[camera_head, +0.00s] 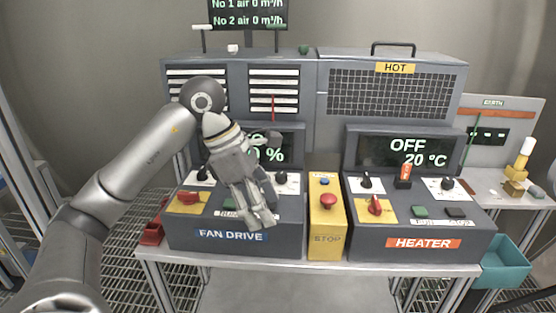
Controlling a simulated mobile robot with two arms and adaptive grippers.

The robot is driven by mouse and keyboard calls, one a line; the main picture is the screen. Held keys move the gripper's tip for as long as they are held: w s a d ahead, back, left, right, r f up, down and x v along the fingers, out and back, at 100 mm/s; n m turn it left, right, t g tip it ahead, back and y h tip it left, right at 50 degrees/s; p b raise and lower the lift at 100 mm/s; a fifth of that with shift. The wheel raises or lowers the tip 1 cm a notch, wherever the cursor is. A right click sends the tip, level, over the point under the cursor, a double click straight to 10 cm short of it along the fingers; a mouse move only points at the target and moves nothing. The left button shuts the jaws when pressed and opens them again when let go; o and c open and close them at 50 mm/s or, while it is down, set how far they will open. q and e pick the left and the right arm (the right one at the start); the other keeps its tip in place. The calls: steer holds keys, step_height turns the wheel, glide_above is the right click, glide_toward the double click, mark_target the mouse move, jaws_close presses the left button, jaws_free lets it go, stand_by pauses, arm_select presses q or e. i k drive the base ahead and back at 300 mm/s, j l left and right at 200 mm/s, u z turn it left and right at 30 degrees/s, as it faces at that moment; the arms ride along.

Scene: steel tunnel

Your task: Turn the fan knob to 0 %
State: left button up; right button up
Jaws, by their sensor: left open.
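The FAN DRIVE box (232,236) stands at the left of the bench. Its black knob on a white scale plate (281,178) sits at the right of the sloped panel. Another black knob (202,174) and a red switch (188,198) on a yellow plate are at the left. The fan display (279,152) is partly covered by my gripper; "0 %" shows, and any digit before it is hidden. My left gripper (262,214) is open and empty over the middle of the panel, pointing down, left of the scale-plate knob. My right gripper is not in view.
A yellow STOP box (326,240) with a red button (328,201) stands right of the fan box. The HEATER box (424,243) beyond it reads OFF, 20 °C. A teal bin (505,264) hangs at the right. Tall grey cabinets (300,90) stand behind.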

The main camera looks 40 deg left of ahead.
mark_target(280, 177)
steer(key=i+j, duration=0.75)
steer(key=j, duration=0.1)
